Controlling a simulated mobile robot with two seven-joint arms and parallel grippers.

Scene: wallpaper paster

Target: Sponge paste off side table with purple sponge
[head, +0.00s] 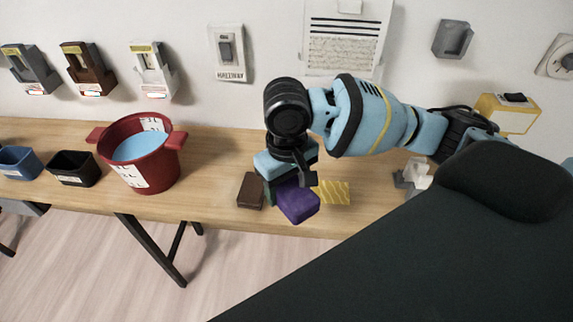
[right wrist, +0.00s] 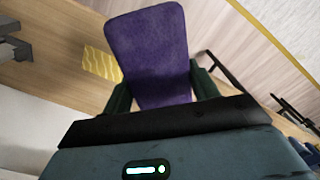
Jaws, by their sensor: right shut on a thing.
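A purple sponge (head: 297,202) is held in my right gripper (head: 290,185), near the front edge of the wooden table (head: 225,150). In the right wrist view the purple sponge (right wrist: 150,50) sits between the two dark fingers of my right gripper (right wrist: 160,92), which are shut on it. A yellow patch with wavy lines (head: 334,192), which looks like the paste, lies on the table just right of the sponge. The patch also shows in the right wrist view (right wrist: 101,63), left of the sponge. My left gripper is not in view.
A dark brown block (head: 251,190) lies left of the sponge. A red bucket of blue liquid (head: 142,150) stands at the left, beside a black bin (head: 74,167) and a blue bin (head: 18,162). Grey and white pieces (head: 413,175) lie at the right. Holders line the wall.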

